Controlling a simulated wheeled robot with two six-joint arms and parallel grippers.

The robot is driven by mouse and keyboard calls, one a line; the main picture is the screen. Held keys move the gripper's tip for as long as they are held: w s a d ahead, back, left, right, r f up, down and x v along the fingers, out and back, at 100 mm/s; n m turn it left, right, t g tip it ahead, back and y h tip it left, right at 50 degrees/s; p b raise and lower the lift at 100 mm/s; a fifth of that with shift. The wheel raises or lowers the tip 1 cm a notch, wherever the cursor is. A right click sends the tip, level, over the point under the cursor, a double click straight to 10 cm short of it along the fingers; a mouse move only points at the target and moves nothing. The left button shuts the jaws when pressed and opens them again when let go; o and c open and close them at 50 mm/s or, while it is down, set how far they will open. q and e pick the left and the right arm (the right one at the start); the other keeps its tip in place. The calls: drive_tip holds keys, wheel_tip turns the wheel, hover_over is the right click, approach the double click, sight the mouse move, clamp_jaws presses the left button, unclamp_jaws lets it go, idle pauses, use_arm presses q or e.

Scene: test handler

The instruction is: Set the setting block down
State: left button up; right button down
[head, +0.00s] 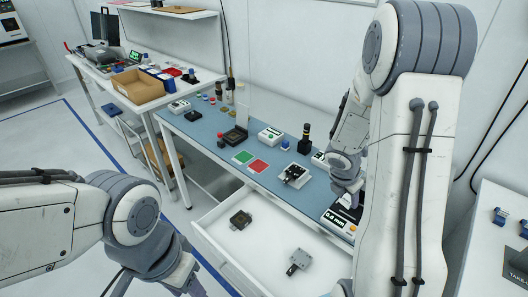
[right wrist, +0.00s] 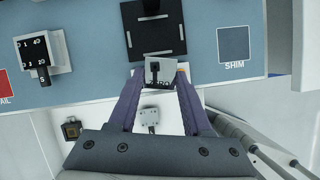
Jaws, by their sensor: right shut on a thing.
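My right gripper (right wrist: 160,74) is shut on a small grey block with a dark part on its face, which I take to be the setting block (right wrist: 168,66). The block is held between the two purple fingertips, over the bench's front edge by a partly covered label that seems to read ZERO. I cannot tell whether it touches the bench. In the head view my right gripper (head: 346,190) is over the bench's right end, and the block cannot be made out there. My left gripper (head: 192,284) is at the bottom edge, its fingers mostly cut off.
A black square fixture (right wrist: 174,30) lies just beyond the block, with a SHIM pad (right wrist: 233,44) to its right. The open drawer (head: 262,245) below holds a grey block with a dark handle (head: 299,260) and a dark square part (head: 240,220). Green and red cards (head: 258,166) lie leftward.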

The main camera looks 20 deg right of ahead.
drive_tip(key=shift+s+d+r+n+t, duration=0.2)
drive_tip(key=shift+s+r+n+t, duration=0.1)
drive_tip(key=shift+n, duration=0.8)
hover_over(312, 205)
drive_tip(key=s+a, duration=0.1)
drive_tip(key=f, duration=0.6)
drive_tip(key=shift+a+f, duration=0.2)
drive_tip(key=shift+f, duration=0.2)
drive_tip(key=shift+f+b, duration=1.25)
drive_tip(key=shift+f, duration=0.8)
drive_tip(key=shift+f, duration=0.1)
drive_tip(key=shift+f, duration=0.15)
drive_tip(key=shift+c, duration=1.7)
unclamp_jaws()
drive_tip(key=shift+r, duration=0.2)
